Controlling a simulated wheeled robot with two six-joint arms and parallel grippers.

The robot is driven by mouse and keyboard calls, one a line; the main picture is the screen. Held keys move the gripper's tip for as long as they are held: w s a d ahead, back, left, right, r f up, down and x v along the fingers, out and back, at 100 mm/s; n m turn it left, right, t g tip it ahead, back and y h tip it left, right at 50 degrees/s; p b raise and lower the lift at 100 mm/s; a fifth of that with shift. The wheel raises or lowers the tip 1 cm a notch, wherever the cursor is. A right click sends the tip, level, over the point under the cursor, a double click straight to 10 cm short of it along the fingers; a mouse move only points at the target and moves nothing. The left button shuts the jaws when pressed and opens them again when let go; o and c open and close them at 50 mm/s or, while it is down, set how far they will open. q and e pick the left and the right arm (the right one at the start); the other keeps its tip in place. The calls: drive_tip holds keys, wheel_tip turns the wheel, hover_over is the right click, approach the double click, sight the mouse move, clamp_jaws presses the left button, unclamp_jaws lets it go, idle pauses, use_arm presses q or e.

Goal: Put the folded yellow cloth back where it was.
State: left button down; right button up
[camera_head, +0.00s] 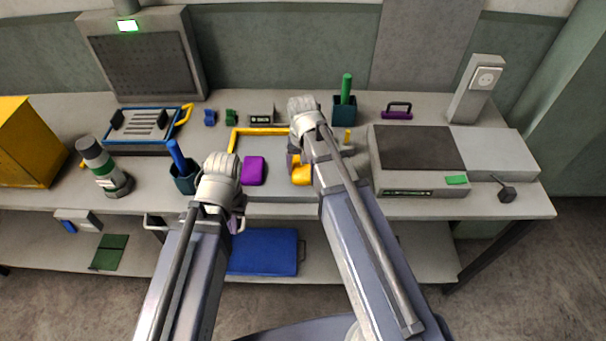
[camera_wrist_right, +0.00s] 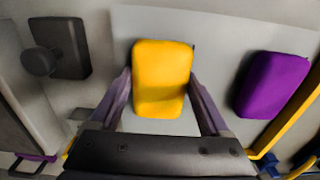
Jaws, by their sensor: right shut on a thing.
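The folded yellow cloth (camera_head: 302,175) is at the front middle of the bench, right of a folded purple cloth (camera_head: 254,171). My right gripper (camera_head: 293,163) is shut on the yellow cloth; its wrist and forearm hide part of it in the head view. In the right wrist view the yellow cloth (camera_wrist_right: 162,75) sits between the two fingers over a pale grey surface, with the purple cloth (camera_wrist_right: 272,85) apart to the right. I cannot tell whether the yellow cloth touches the surface. My left gripper (camera_head: 238,220) is at the bench's front edge, its fingers mostly hidden by its wrist.
A yellow-edged frame (camera_head: 262,131) lies behind the purple cloth. A dark blue cup with a blue stick (camera_head: 186,180) stands near my left wrist. A teal cup with a green stick (camera_head: 345,108) stands behind. A grey machine (camera_head: 415,190) takes up the right side.

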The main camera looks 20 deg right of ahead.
sight(303, 167)
drive_tip(key=shift+f, duration=0.2)
drive_tip(key=shift+f, duration=0.1)
drive_tip(key=shift+f, duration=0.25)
drive_tip(key=o, duration=1.3)
drive_tip(key=shift+s+r, duration=0.1)
drive_tip(key=shift+s, duration=0.05)
drive_tip(key=shift+r+p, duration=0.45)
drive_tip(key=shift+r, duration=0.15)
wheel_tip(303, 167, up, 11)
drive_tip(key=p, duration=1.1)
drive_tip(key=s+a+n, duration=0.2)
drive_tip(key=s+a, duration=0.1)
drive_tip(key=s, duration=0.1)
drive_tip(key=s+a+n, duration=0.2)
drive_tip(key=s+a, duration=0.2)
drive_tip(key=s, duration=0.1)
drive_tip(key=s+a+n+h, duration=0.1)
drive_tip(key=s+a+n, duration=0.2)
drive_tip(key=s, duration=0.1)
drive_tip(key=shift+s+a+r, duration=0.15)
drive_tip(key=shift+s+r, duration=0.05)
drive_tip(key=shift+s, duration=0.05)
